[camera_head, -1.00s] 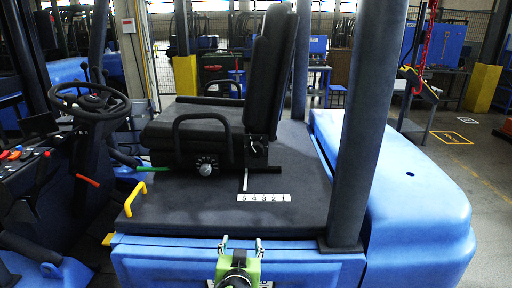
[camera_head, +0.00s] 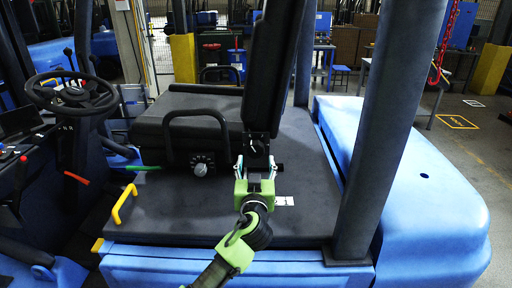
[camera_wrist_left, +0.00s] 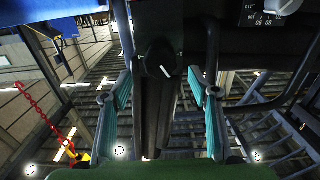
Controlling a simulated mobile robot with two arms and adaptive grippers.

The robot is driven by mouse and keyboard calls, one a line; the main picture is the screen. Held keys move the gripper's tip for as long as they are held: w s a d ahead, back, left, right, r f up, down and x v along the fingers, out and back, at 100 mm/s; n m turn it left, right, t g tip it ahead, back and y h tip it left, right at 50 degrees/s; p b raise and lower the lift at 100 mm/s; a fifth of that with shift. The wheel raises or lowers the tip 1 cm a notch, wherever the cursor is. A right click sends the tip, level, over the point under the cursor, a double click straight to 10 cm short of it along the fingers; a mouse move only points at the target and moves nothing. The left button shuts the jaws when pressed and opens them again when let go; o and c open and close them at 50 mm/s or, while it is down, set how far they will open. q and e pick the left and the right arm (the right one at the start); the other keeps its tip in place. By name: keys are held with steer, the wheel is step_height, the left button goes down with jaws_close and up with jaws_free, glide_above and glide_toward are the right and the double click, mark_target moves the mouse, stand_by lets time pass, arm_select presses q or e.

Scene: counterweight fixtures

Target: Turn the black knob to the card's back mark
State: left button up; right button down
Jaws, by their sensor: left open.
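The black knob (camera_wrist_left: 160,62), with a white pointer line slanting across its face, sits ahead between my fingers in the left wrist view. In the head view it is dark against the seat base and hard to make out. My left gripper (camera_head: 255,166) is open in front of the seat base; its fingertips (camera_wrist_left: 160,84) stand on either side of the knob, and I cannot tell whether they touch it. The white number card (camera_head: 284,201) on the deck is mostly hidden by my gripper; only its right end shows. My right gripper is not in view.
The black seat (camera_head: 190,125) has an armrest loop and a grey dial (camera_head: 200,169) left of my gripper. A thick dark post (camera_head: 380,130) stands to the right. A yellow handle (camera_head: 124,203) is at the deck's left edge. The deck front is otherwise clear.

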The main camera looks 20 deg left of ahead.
mark_target(256, 153)
arm_select(q)
steer(key=p+x, duration=0.1)
steer(key=x, duration=0.4)
steer(key=shift+w, duration=0.1)
steer(key=shift+w+a+f, duration=0.1)
steer(key=shift+w+a, duration=0.05)
steer(key=shift+w, duration=0.25)
steer(key=shift+w+a, duration=0.15)
steer(key=shift+w, duration=0.35)
steer(key=shift+w+p, duration=0.2)
steer(key=shift+p, duration=0.1)
steer(key=shift+f, duration=0.1)
steer(key=c, duration=1.1)
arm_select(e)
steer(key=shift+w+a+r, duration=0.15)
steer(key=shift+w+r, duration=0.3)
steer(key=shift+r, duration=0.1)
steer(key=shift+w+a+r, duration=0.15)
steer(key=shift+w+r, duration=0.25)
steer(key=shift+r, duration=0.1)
